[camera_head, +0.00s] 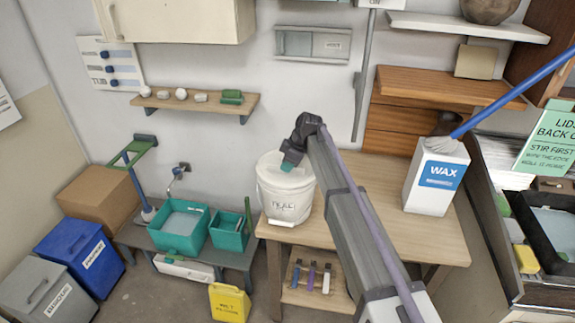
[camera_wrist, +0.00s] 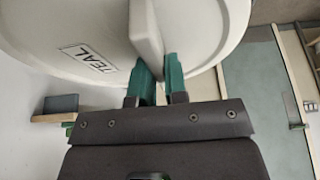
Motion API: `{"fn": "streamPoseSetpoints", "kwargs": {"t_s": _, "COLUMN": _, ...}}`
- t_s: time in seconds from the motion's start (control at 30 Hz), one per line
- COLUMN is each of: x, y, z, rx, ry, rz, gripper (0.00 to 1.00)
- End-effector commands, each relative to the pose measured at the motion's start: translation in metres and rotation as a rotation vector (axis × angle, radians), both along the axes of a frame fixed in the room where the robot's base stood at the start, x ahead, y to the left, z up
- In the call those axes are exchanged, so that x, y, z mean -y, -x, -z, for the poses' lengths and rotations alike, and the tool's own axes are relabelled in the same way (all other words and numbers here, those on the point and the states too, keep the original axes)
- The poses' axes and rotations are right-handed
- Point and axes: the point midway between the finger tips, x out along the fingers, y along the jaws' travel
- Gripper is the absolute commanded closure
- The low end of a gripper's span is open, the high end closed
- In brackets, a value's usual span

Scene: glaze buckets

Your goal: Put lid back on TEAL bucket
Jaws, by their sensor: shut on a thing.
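A white bucket (camera_head: 285,205) with a dark handwritten label, too small to read surely, stands upright on the wooden table at centre. My gripper (camera_head: 287,165) is over its top, with teal fingertips pointing down. In the wrist view my gripper (camera_wrist: 159,82) is shut on the raised rib of a round white lid (camera_wrist: 100,30) marked TEAL. In the head view the white top at the bucket's mouth lies under my fingers. I cannot tell whether the lid rests fully on the rim or is slightly above it. The bucket's inside is hidden.
A white WAX container (camera_head: 436,178) with a brush stands right on the table (camera_head: 345,240). Teal tubs (camera_head: 180,230) sit on a low bench at left. A yellow container (camera_head: 229,302) stands on the floor. A small shelf (camera_head: 196,104) hangs on the wall behind.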

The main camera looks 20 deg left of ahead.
Motion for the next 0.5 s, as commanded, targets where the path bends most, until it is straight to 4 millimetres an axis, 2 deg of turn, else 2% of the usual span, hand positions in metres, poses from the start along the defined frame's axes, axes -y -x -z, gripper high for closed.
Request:
{"fn": "streamPoseSetpoints", "kwargs": {"t_s": 0.47, "x": -0.0001, "y": 0.0, "z": 0.0028, "rx": 0.0, "ry": 0.0, "rz": 0.0, "gripper": 1.0}}
{"fn": "streamPoseSetpoints", "kwargs": {"t_s": 0.5, "x": -0.0001, "y": 0.0001, "z": 0.0028, "rx": 0.0, "ry": 0.0, "rz": 0.0, "gripper": 0.83}}
